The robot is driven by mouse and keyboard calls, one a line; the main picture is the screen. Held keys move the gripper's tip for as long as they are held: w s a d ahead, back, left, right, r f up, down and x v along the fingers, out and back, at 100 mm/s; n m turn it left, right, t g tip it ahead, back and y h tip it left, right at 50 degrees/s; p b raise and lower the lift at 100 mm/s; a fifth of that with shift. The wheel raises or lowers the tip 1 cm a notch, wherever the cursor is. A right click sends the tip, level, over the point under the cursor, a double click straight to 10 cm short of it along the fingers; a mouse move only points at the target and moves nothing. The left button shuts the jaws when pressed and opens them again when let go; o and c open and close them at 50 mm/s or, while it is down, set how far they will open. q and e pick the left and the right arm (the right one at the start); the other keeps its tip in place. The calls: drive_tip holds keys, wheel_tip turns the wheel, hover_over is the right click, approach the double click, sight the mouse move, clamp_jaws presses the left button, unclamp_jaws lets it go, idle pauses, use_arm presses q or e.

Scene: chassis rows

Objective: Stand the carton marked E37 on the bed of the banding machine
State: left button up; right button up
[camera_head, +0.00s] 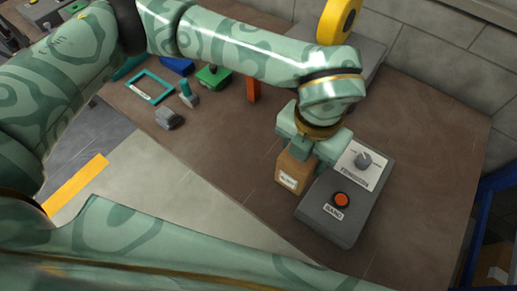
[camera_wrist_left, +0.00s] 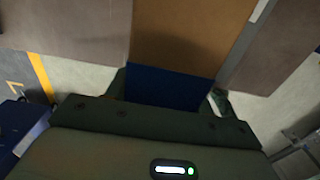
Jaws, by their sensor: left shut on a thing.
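My left gripper (camera_head: 312,146) reaches in from the left, points down and is shut on a small brown carton (camera_head: 292,172). The carton has a white label whose print is too small to read. It appears upright, beside the left edge of a grey control box (camera_head: 328,220) of the banding machine; whether it touches the box or the table I cannot tell. In the left wrist view the carton (camera_wrist_left: 190,38) shows large between the fingers, with a blue patch (camera_wrist_left: 175,88) nearest the palm. My right gripper is not in view.
The control box has an orange button marked BAND (camera_head: 341,199) and a knob (camera_head: 363,160). A teal frame (camera_head: 150,87), a green-based tool (camera_head: 213,75) and an orange post (camera_head: 253,90) are left.

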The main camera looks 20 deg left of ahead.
use_arm(q)
drive_tip(key=w+a+f, duration=0.2)
drive_tip(key=a+f, duration=0.2)
drive_tip(key=w+a+f+b, duration=0.1)
drive_tip(key=w+a+f, duration=0.1)
drive_tip(key=a+f, duration=0.1)
drive_tip(key=w+a+f+b, duration=0.1)
drive_tip(key=w+a+f, duration=0.1)
drive_tip(key=a+f, duration=0.2)
drive_tip(key=shift+w+a+f, duration=0.15)
drive_tip(key=shift+f, duration=0.3)
drive_tip(key=shift+w+a+f, duration=0.1)
drive_tip(key=shift+a+f, duration=0.05)
drive_tip(key=shift+f, duration=0.3)
drive_tip(key=o, duration=1.3)
drive_tip(key=shift+f, duration=0.1)
drive_tip(key=shift+c, duration=0.2)
wheel_tip(320, 180, up, 12)
drive_tip(key=p, duration=0.2)
